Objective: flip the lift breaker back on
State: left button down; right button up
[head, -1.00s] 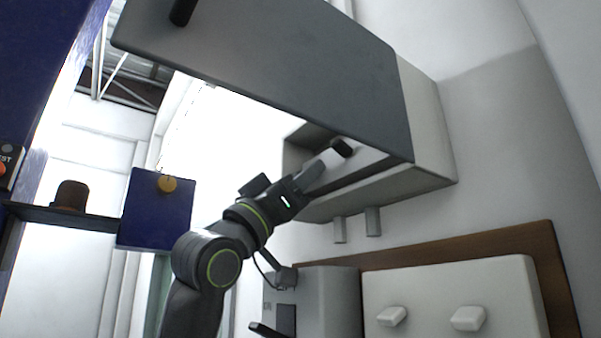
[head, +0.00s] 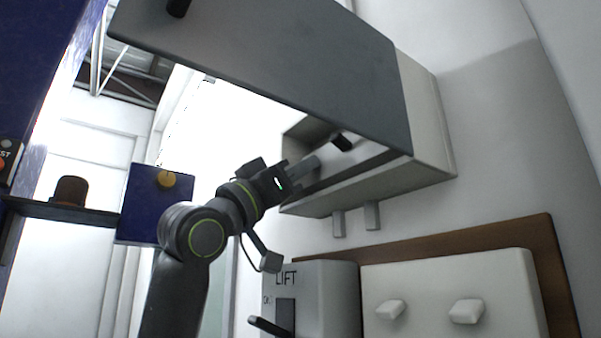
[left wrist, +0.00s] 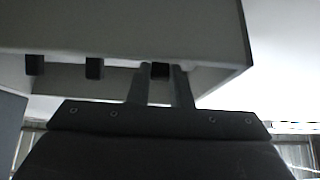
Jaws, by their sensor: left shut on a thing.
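An open box (head: 425,120) hangs on the wall, with a large grey door panel (head: 270,70) swung out in front of it. My left gripper (head: 308,167) reaches into its opening from the lower left. In the left wrist view its two fingers (left wrist: 160,88) stand on either side of a small black block (left wrist: 160,70), and it is shut on this block. Which way the block is set cannot be told. Two similar dark blocks (left wrist: 94,68) show to its left. A black peg (head: 342,142) shows by the door's lower edge, apart from the fingers. My right gripper is out of view.
Below is a grey box (head: 325,290) marked LIFT with a black lever (head: 268,326). A white panel with two knobs (head: 466,311) is mounted on a brown board (head: 545,250). Two grey stubs (head: 373,215) hang under the upper box. A blue panel (head: 150,215) stands at left.

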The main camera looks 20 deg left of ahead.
pick_arm(q)
jog(key=shift+s+r+g+y, duration=0.1)
jog(key=shift+r+g+y, duration=0.4)
jog(key=shift+g+y, duration=0.45)
jog(key=shift+r+g+y, duration=0.5)
jog(key=shift+g+y, duration=0.15)
jog(key=shift+g, duration=0.45)
jog(key=shift+s+r+g+y, duration=0.1)
jog(key=shift+r+g+y, duration=0.4)
jog(key=shift+g+y, duration=0.45)
jog(key=shift+a+r+g, duration=0.1)
jog(key=shift+r+g, duration=0.05)
jog(key=shift+g, duration=0.15)
jog(key=c, duration=1.3)
grip_release()
jog(key=shift+w, duration=0.15)
jog(key=shift+b+v, duration=2.25)
jog(key=shift+v, duration=6.5)
